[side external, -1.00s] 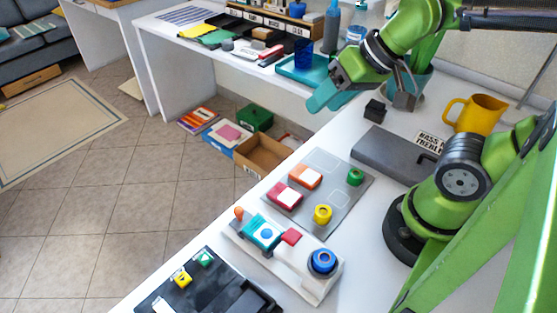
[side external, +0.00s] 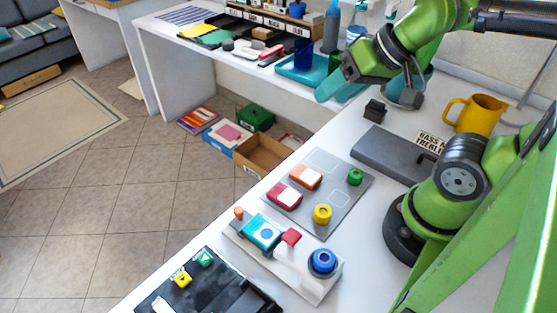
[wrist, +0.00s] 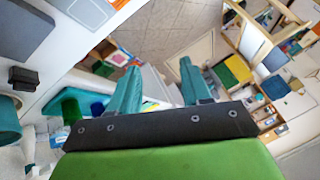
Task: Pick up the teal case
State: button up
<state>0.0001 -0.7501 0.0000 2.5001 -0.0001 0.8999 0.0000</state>
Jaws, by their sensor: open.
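The teal case (side external: 254,240), with a white label and blue dot, lies on the white tray (side external: 299,274) on the near part of the desk in the side view. My gripper (side external: 328,88) is up over the far part of the desk, well apart from the case. In the wrist view its two teal fingers (wrist: 160,72) are spread with nothing between them. I cannot make out the teal case in the wrist view.
A grey board (side external: 336,205) holds a red case (side external: 279,198), an orange case (side external: 301,179), and yellow (side external: 322,214) and green rings (side external: 356,176). A black tray (side external: 215,283) is nearest. A yellow mug (side external: 477,113) and dark grey slab (side external: 388,153) stand right.

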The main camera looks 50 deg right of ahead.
jog(key=o, duration=0.7)
jog(key=shift+c, duration=0.2)
jog(key=n+g+h, duration=0.2)
jog(key=n+g, duration=0.2)
jog(key=g, duration=0.3)
send_over(260, 229)
notch_tip(260, 229, down, 6)
jog(key=f, duration=1)
jog(key=shift+d+f, duration=0.25)
jog(key=shift+d, duration=0.1)
jog(key=shift+a+f, duration=0.2)
jog(key=shift+f, duration=1.2)
jog(key=shift+a+f, duration=0.15)
jog(key=shift+f, duration=1.25)
